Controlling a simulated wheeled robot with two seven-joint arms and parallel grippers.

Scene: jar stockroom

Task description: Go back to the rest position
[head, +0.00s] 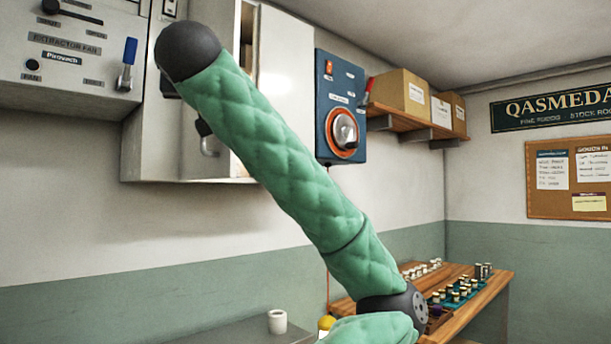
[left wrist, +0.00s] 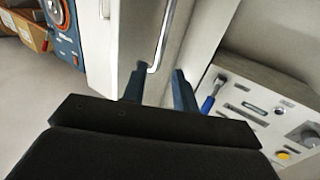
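My left gripper (left wrist: 159,88) shows in the left wrist view with its two blue-grey fingers apart and nothing seen held between them. Beyond the fingers is a pale cabinet door with a long metal handle (left wrist: 161,38). The handle's end appears between the fingertips, but I cannot tell how near it is. In the head view one of my green padded arms crosses the picture, and no gripper fingers show clearly. The wall cabinet (head: 285,70) there has a dark gap beside its door, and part of the handle (head: 209,146) shows left of my arm. My right gripper is not in view.
An extractor fan panel (head: 60,60) and a blue dial box (head: 341,90) flank the cabinet. A shelf with boxes (head: 402,92) is right of it. Below are a grey surface with a white jar (head: 277,321) and a wooden table (head: 495,284) with several jars.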

